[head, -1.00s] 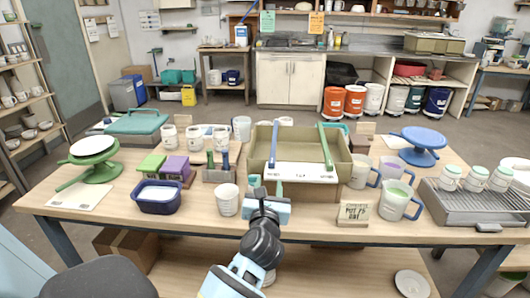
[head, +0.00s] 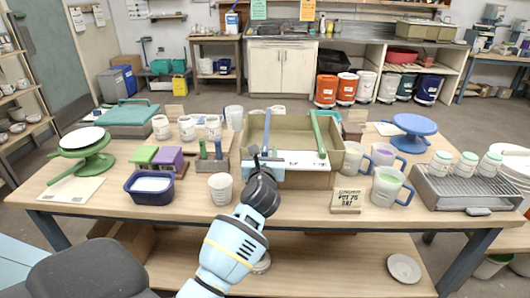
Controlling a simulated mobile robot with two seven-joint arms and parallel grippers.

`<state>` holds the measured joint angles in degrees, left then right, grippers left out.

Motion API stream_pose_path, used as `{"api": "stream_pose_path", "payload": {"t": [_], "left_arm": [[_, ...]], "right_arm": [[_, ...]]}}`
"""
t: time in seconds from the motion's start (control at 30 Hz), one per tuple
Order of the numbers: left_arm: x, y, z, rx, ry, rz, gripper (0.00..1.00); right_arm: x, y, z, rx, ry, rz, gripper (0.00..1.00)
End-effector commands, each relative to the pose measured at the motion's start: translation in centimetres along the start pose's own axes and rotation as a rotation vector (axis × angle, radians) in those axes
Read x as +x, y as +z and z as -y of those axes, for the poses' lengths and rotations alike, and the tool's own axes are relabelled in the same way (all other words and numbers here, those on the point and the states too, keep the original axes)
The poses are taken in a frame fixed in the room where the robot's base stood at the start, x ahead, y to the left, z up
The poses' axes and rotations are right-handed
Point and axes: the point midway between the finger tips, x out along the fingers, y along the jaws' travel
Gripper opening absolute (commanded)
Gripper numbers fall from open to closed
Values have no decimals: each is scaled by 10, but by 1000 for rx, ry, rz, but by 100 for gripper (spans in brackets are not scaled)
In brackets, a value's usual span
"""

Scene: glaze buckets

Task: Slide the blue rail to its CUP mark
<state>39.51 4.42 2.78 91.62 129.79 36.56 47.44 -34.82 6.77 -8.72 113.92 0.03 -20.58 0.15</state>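The blue rail (head: 266,132) lies front to back across the open tan box (head: 338,178), toward its left side. The green rail (head: 317,134) crosses the same box farther right. A white marked strip (head: 306,158) runs along the box's near rim; its lettering is too small to read, so I cannot tell which mark is CUP. My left gripper (head: 265,157) is at the near end of the blue rail, over the near rim. The wrist hides much of the fingers, and I cannot tell whether they grip the rail. My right gripper is not in view.
A white cup (head: 221,189) and a dark blue tub (head: 150,188) stand left of my arm. A small sign block (head: 347,200) and handled mugs (head: 389,187) stand to the right. A blue turntable (head: 412,125) is behind them. The table's front edge strip is mostly clear.

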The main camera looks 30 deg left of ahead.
Motion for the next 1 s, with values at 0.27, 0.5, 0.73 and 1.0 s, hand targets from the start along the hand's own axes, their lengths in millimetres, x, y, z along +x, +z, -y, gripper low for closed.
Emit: {"api": "stream_pose_path", "payload": {"t": [0.27,0.5,0.73,1.0], "left_arm": [[5,1,0,0,0,1,40],[5,1,0,0,0,1,20],[5,1,0,0,0,1,0],[5,-1,10,-3,-1,-1,0]], "right_arm": [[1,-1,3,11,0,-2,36],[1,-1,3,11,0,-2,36],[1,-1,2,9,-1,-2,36],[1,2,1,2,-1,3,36]]}}
